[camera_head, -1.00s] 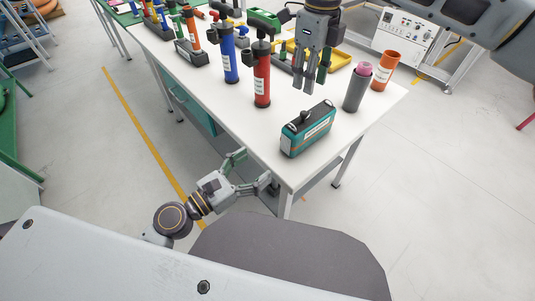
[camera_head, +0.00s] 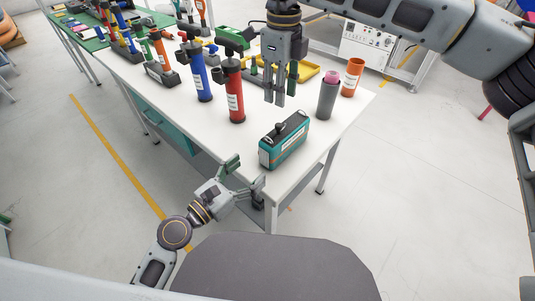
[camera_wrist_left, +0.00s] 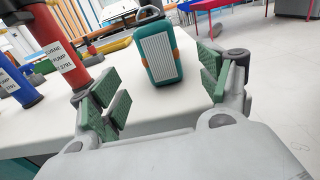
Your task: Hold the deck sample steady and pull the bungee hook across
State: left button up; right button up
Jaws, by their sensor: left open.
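A teal block with grey label panels, which I take to be the deck sample (camera_head: 284,142), stands upright near the table's front corner. A dark fitting with small rings sits on its top; I cannot make out which part is the bungee hook. The left wrist view shows the block's ribbed end face (camera_wrist_left: 156,57) and a grey loop above it. My left gripper (camera_head: 246,174) is open and empty, off the table's front edge, apart from the block. My right gripper (camera_head: 280,98) points down above the table behind the block, its fingers apparently parted and empty.
A red pump (camera_head: 235,95) and a blue pump (camera_head: 202,83) stand left of the block. A grey cylinder (camera_head: 326,103) and an orange cup (camera_head: 352,78) stand right. A yellow tray (camera_head: 312,68) lies behind. The white tabletop (camera_head: 240,145) in front of the block is bare.

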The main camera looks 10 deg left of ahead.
aim_at(264, 158)
pick_arm(q)
jog(key=shift+x, duration=4.35)
jog(key=c, duration=1.1)
jog(key=shift+c, duration=0.4)
pick_arm(e)
jog(key=shift+o, duration=0.5)
